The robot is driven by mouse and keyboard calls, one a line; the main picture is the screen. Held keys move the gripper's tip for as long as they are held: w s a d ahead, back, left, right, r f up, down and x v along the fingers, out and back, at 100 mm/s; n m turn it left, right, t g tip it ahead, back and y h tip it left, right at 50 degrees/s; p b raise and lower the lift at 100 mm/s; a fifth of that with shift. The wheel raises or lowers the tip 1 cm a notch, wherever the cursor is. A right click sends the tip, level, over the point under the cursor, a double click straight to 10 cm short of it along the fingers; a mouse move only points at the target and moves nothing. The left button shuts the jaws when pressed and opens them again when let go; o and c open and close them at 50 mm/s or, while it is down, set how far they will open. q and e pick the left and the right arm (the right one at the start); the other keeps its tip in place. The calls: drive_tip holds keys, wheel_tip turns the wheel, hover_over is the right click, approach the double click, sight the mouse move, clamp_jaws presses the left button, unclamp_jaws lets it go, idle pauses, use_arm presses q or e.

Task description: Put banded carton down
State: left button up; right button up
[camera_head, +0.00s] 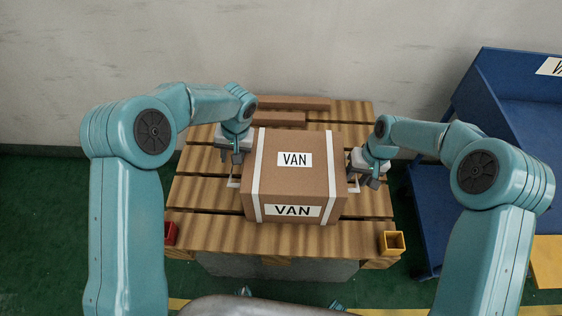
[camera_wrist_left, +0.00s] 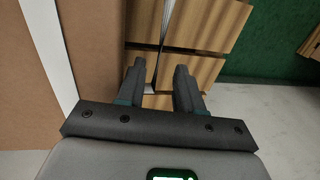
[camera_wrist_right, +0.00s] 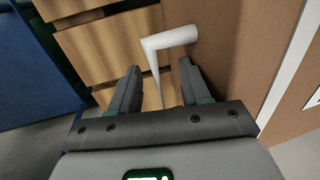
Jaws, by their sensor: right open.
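The banded carton (camera_head: 294,179) is a brown box with two white bands and VAN labels on its top and front. It sits upright on the slatted wooden table (camera_head: 200,228). A pale handle sticks out from each side. My left gripper (camera_head: 236,160) is at the carton's left side, by the left handle (camera_head: 233,183); its fingers stand apart in the left wrist view (camera_wrist_left: 158,78). My right gripper (camera_head: 370,180) is at the right side, by the right handle (camera_head: 353,187). Its fingers are apart in the right wrist view (camera_wrist_right: 160,82), with the white handle (camera_wrist_right: 170,40) just beyond them.
Brown bars (camera_head: 290,103) lie behind the carton on the table. A red holder (camera_head: 170,233) is at the front left corner and a yellow one (camera_head: 392,243) at the front right. A blue rack (camera_head: 475,110) stands to the right. A wall is behind.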

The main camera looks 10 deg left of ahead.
drive_tip(key=shift+d+r, duration=0.1)
drive_tip(key=shift+r, duration=0.1)
use_arm(q)
wheel_tip(320, 180, up, 10)
drive_tip(key=d, duration=0.2)
use_arm(e)
wheel_tip(320, 180, up, 12)
drive_tip(key=d, duration=0.2)
drive_tip(key=shift+f, duration=0.25)
use_arm(q)
drive_tip(key=shift+r, duration=0.2)
use_arm(e)
drive_tip(key=shift+w+d, duration=0.1)
use_arm(q)
wheel_tip(320, 180, up, 8)
drive_tip(key=p, duration=0.6)
use_arm(e)
wheel_tip(320, 180, up, 6)
drive_tip(key=shift+r, duration=0.2)
use_arm(q)
drive_tip(key=shift+f, duration=0.1)
